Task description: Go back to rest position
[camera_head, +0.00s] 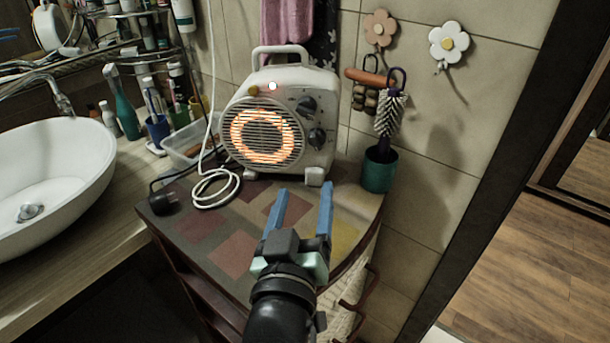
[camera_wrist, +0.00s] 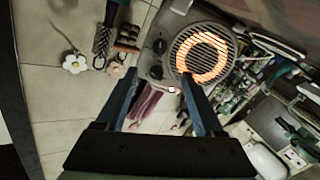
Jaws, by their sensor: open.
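My gripper (camera_head: 300,212) has two blue fingers set wide apart, with nothing between them. It is above the front of the small patterned cabinet top (camera_head: 205,224). The fingers point toward a white fan heater (camera_head: 302,88) with a glowing orange ring, and a gap shows between the fingertips and the heater. In the wrist view my gripper (camera_wrist: 158,90) is also open and empty, with the heater (camera_wrist: 160,60) ahead of it.
A white basin (camera_head: 85,145) stands left. A green cup (camera_head: 379,172) with a brush (camera_head: 391,112) stands right of the heater. A white cord (camera_head: 212,190) and black plug (camera_head: 164,204) lie on the cabinet. Flower hooks (camera_head: 449,43) are on the wall. Wooden floor (camera_head: 530,270) is clear at right.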

